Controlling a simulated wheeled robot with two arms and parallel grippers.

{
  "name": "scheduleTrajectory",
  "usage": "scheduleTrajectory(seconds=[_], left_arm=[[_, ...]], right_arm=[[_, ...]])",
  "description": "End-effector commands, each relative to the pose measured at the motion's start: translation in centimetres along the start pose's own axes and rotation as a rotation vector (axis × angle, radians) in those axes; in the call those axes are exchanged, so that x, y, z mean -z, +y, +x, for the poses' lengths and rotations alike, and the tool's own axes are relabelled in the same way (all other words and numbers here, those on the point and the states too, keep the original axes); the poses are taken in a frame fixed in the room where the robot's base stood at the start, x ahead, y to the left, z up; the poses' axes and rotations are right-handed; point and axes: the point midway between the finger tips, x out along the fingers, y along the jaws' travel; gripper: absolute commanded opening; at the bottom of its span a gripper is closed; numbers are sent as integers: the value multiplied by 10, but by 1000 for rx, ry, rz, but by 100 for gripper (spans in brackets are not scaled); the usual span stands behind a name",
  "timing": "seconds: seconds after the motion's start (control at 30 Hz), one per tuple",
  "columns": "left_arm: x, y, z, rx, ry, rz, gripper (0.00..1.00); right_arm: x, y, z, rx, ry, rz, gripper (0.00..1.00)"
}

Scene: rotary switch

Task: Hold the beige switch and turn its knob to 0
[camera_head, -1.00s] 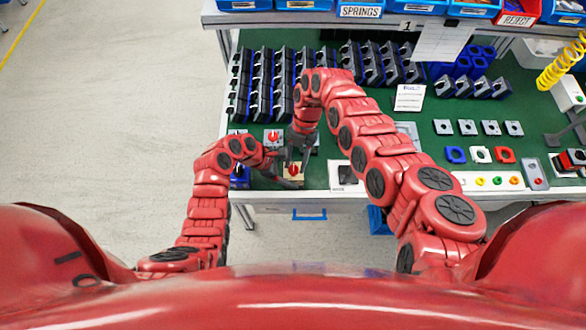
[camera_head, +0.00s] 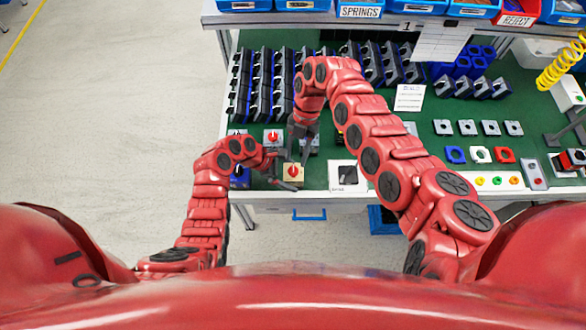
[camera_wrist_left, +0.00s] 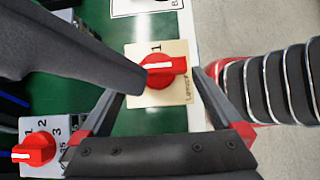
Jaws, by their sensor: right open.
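The beige switch (camera_head: 299,180) lies near the table's front edge, its red knob (camera_head: 293,170) on top. In the left wrist view the knob (camera_wrist_left: 166,71) has its white line lying across the picture, and a printed 1 shows above it. My left gripper (camera_head: 286,170) has its fingers on two opposite sides of the switch and appears shut on it. My right gripper (camera_head: 302,133) is open and empty, beyond the switch and apart from the knob. Its dark finger (camera_wrist_left: 80,55) crosses the left wrist view and hides part of the switch's surroundings.
A grey switch with a red knob (camera_head: 272,136) stands just beyond, left of my right gripper; it also shows in the left wrist view (camera_wrist_left: 35,148). Racks of dark parts (camera_head: 262,85) fill the back.

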Motion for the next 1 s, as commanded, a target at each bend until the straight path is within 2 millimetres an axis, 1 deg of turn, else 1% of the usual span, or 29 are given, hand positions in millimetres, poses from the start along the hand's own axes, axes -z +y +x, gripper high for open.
scheduleTrajectory(seconds=[0.13,0.23,0.37,0.5,0.6,0.7,0.83,1.0], left_arm=[[0,0,-4,-1,-1,-1,100],[0,2,-15,-5,-1,-1,100],[1,2,-42,-8,-1,-1,100],[0,2,-75,-6,-1,0,100],[1,2,-95,-7,0,0,100],[0,2,-109,-5,0,-1,100],[1,1,-118,-1,0,-1,100],[1,0,-120,1,0,-1,100]], right_arm=[[0,0,0,0,0,0,45],[0,0,0,0,0,0,45],[0,0,0,0,0,0,45],[0,0,0,0,0,0,45],[0,0,0,0,0,0,45],[0,0,0,0,0,0,45],[0,0,0,0,0,0,45],[0,0,0,0,0,0,45]])
